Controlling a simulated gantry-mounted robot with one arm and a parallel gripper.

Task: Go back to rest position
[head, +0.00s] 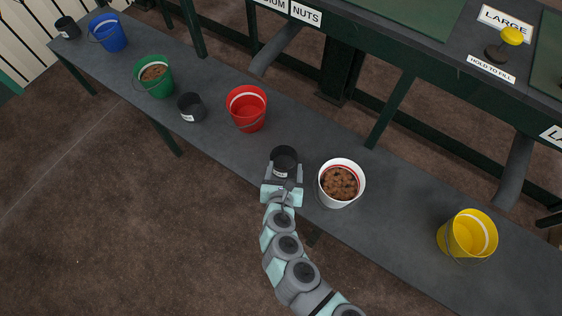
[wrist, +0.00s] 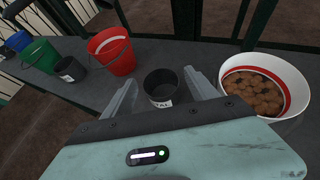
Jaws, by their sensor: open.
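My gripper (head: 284,178) is at the front edge of the bench. Its two fingers are open, one on either side of a black cup (head: 285,157) that stands upright on the bench. In the wrist view the black cup (wrist: 162,86) sits between the fingertips (wrist: 160,85), with a white label on its front. I cannot tell whether either finger touches the cup. The cup's inside looks dark.
The white bucket (head: 341,183) with brown contents is close to the right of my gripper. The red bucket (head: 247,108) stands behind left, with another black cup (head: 191,107), a green bucket (head: 154,76) and a blue bucket (head: 108,33) farther left. A yellow bucket (head: 467,235) is at right.

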